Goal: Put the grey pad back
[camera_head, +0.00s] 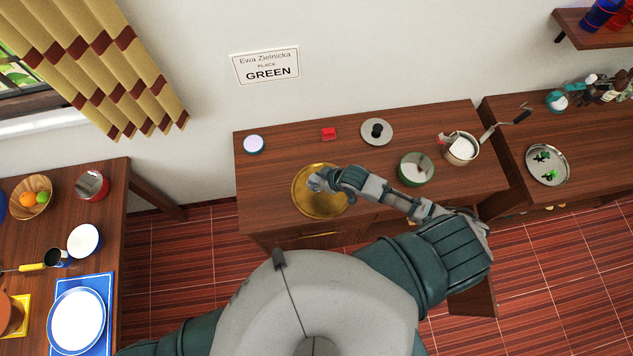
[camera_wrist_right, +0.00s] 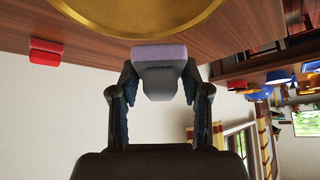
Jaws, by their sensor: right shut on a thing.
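In the head view the pad is too small to make out clearly at the gripper. My left gripper is not in view.
A red block (camera_head: 329,134), a grey lid with a black knob (camera_head: 377,131), a white-topped round dish (camera_head: 253,144), a green pot (camera_head: 415,169) and a saucepan (camera_head: 461,149) stand around the tray. A sign (camera_head: 265,66) reading GREEN hangs on the wall.

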